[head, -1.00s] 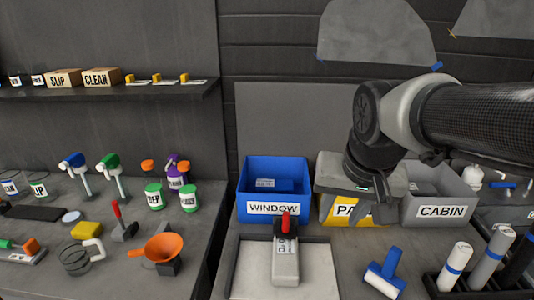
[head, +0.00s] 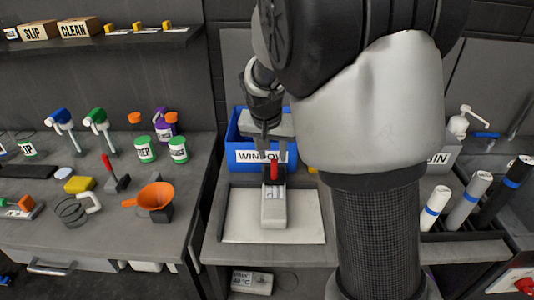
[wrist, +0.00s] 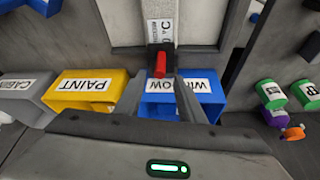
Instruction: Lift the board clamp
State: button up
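The board clamp, a pale grey block with a label, a black end and an upright red handle (head: 274,171), lies on the white board (head: 236,215) in front of the blue WINDOW bin. In the wrist view its red handle (wrist: 160,65) shows just beyond my fingertips, roughly centred between them. My gripper (head: 272,150) points down over the handle end of the clamp, its two fingers apart with nothing held. Whether the fingers reach down beside the handle cannot be told.
The blue WINDOW bin (head: 233,158) stands right behind the clamp. The yellow PAINT bin (wrist: 88,88) is beside it. Rolls (head: 436,205) stand at the right. An orange funnel (head: 155,197) and a second red-handled tool (head: 115,178) are on the left bench.

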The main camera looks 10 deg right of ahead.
aim_at(274, 162)
jog(key=x, duration=0.8)
jog(key=shift+w+f, duration=0.15)
jog(key=shift+f, duration=0.1)
grip_shut()
